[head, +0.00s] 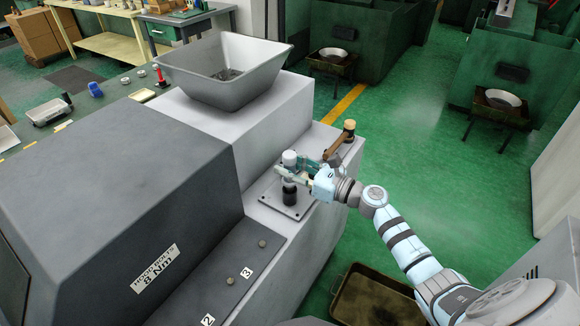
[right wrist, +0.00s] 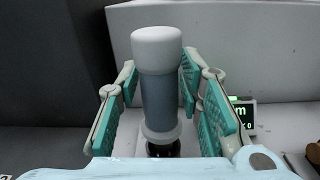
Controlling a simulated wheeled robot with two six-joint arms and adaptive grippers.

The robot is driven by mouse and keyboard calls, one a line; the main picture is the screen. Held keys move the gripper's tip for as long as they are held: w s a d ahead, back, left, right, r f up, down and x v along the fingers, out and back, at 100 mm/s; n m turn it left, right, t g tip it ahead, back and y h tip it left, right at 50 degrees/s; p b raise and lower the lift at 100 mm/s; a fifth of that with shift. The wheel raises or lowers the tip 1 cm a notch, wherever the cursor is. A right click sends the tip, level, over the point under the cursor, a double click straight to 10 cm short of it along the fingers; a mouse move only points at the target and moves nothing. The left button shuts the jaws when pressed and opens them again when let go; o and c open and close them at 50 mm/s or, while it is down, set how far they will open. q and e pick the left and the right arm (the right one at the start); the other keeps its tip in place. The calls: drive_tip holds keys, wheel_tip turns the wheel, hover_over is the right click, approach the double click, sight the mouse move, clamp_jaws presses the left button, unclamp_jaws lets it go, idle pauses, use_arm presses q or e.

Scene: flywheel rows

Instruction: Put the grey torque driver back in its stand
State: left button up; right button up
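The grey torque driver (head: 290,157) stands upright with a pale cap, directly above the middle of a square metal plate. In the right wrist view the driver (right wrist: 160,90) shows its grey barrel, white cap and white lower collar. My right gripper (head: 294,173) has its fingers around the driver; in the wrist view the teal pads (right wrist: 159,85) lie against both sides of the barrel. Below is the stand, a black holder (head: 289,192) on the plate. A dark part shows under the collar; how deep the driver sits is hidden. My left gripper is not in view.
A brown wooden-looking tool (head: 339,143) stands just behind the gripper. A small lit display (right wrist: 243,115) is right of the fingers. A big grey hopper (head: 224,70) rises behind on the machine.

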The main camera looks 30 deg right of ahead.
drive_tip(key=shift+o, duration=0.9)
drive_tip(key=shift+s+d+f, duration=0.1)
drive_tip(key=shift+s+d, duration=0.05)
drive_tip(key=shift+s, duration=0.1)
drive_tip(key=v, duration=1.1)
drive_tip(key=shift+s, duration=0.2)
drive_tip(key=shift+d, duration=0.15)
